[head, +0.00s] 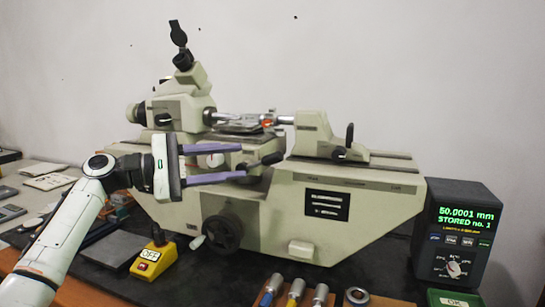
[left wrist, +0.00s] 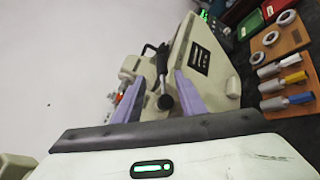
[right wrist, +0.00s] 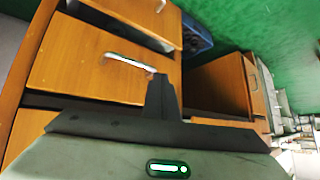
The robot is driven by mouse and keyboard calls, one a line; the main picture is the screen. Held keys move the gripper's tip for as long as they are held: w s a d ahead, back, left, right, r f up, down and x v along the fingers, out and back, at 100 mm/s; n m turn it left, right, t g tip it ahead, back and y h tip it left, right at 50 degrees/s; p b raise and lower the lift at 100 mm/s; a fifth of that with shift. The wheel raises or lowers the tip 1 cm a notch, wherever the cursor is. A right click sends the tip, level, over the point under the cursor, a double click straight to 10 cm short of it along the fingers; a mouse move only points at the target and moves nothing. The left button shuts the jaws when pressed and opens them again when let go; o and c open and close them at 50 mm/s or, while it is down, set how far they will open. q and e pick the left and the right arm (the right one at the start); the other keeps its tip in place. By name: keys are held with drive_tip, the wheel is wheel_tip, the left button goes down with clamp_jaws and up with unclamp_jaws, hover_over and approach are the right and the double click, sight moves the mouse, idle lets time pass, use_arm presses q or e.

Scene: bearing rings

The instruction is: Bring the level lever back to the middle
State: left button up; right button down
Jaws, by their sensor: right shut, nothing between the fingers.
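A digital readout box (head: 458,235) stands at the right. A yellow OFF switch (head: 153,257) sits on the dark bench in front of the machine. Wooden drawers (right wrist: 90,65) are by my right gripper.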

sight(265, 159)
use_arm(q)
drive_tip(key=x, duration=0.4)
drive_tip(key=p+x, duration=0.1)
drive_tip(key=x, duration=0.4)
drive_tip(key=shift+s+d, duration=0.15)
drive_tip(key=shift+d, duration=0.15)
clamp_jaws()
